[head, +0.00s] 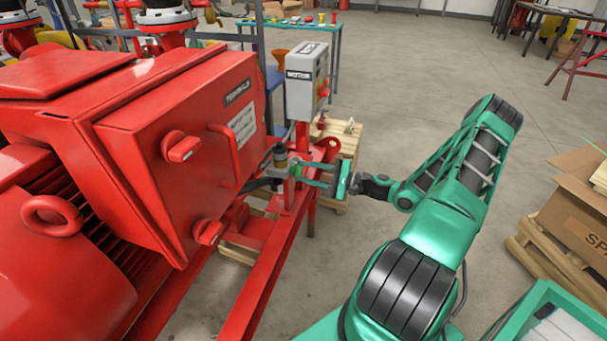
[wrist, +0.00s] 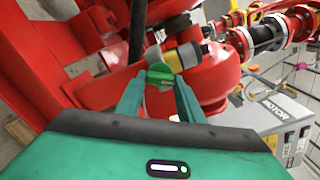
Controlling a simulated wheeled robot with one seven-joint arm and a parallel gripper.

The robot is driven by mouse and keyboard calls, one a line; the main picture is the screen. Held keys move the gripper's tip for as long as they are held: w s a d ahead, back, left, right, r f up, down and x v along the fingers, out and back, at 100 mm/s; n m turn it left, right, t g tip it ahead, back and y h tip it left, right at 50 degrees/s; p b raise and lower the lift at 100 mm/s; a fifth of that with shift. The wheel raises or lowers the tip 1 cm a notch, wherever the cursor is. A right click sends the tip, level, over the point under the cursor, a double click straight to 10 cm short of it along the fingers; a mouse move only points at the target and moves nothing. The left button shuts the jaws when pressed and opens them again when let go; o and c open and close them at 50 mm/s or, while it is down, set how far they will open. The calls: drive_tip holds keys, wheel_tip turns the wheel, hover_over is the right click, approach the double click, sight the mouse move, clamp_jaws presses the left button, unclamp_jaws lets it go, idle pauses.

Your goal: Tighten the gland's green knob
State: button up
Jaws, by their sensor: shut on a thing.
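The green knob (wrist: 160,76) shows in the wrist view between my two fingertips. My gripper (wrist: 159,84) is shut on it, one finger on each side. Beside the knob is the gland (wrist: 184,56), with a yellow band and a grey end, next to the red housing. A black cable (wrist: 136,30) runs near it. In the head view my gripper (head: 298,170) reaches left from my green arm to the gland (head: 280,158) by the red frame.
A red motor box (head: 190,140) with a handle and red switches stands left of the gland. A grey MOTOR control box (head: 306,80) stands on a post just behind. Red frame rails (head: 262,275) run below. Cardboard boxes (head: 575,205) stand at the right; the middle floor is clear.

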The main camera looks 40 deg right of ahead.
drive_tip(key=shift+d+f, duration=0.2)
drive_tip(key=shift+d, duration=0.05)
drive_tip(key=o, duration=1.1)
drive_tip(key=shift+c, duration=0.2)
drive_tip(key=shift+a, duration=0.1)
drive_tip(key=shift+r, duration=0.1)
drive_tip(key=v, duration=1)
drive_tip(key=shift+s+d, duration=0.25)
drive_tip(key=shift+a, duration=0.1)
